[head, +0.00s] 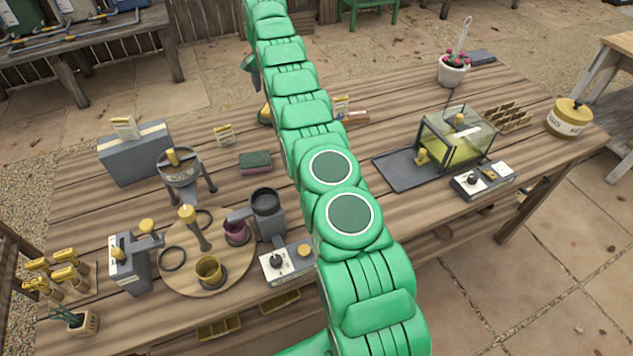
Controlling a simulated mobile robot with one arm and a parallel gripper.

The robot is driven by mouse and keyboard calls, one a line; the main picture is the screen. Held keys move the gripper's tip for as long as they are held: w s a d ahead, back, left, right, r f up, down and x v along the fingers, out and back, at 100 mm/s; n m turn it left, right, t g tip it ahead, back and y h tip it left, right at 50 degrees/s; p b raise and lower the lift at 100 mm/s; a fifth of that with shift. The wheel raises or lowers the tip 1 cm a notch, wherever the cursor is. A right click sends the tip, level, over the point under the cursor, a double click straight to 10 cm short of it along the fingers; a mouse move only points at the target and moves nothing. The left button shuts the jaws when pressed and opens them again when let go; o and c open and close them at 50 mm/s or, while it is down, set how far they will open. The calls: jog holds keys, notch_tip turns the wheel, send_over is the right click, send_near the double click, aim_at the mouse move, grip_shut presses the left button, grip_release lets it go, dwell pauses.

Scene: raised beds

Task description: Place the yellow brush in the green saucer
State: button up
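I cannot make out a green saucer in the head view; my green arm covers the middle of the table. A small yellow thing (265,114) shows at the left edge of my arm, near the table's far side. It is mostly hidden, and I cannot tell whether it is the yellow brush.
The wooden table (400,130) holds a round board (212,282) with a yellow cup (209,271), a grey case (135,153), a green-topped block (255,161), a glass box (458,137), a flower pot (454,70) and a yellow-lidded jar (569,117).

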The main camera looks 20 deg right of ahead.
jog(key=s+a+r+n, duration=0.2)
jog(key=s+a+r, duration=0.2)
jog(key=s+r, duration=0.85)
jog(key=s+a+r+n+g, duration=0.1)
jog(key=s+r, duration=0.3)
jog(key=s, duration=0.3)
jog(key=s+a+r+n, duration=0.2)
jog(key=s+r, duration=0.2)
jog(key=s, duration=0.4)
jog(key=s+a+f+n, duration=0.1)
jog(key=s+f+n, duration=0.1)
jog(key=s, duration=1.8)
jog(key=s+a+f+n, duration=0.1)
jog(key=s+f+n, duration=0.1)
jog(key=s, duration=1.8)
jog(key=shift+s+a+f+g, duration=0.2)
jog(key=shift+a+f+g, duration=0.1)
jog(key=shift+f+g, duration=0.1)
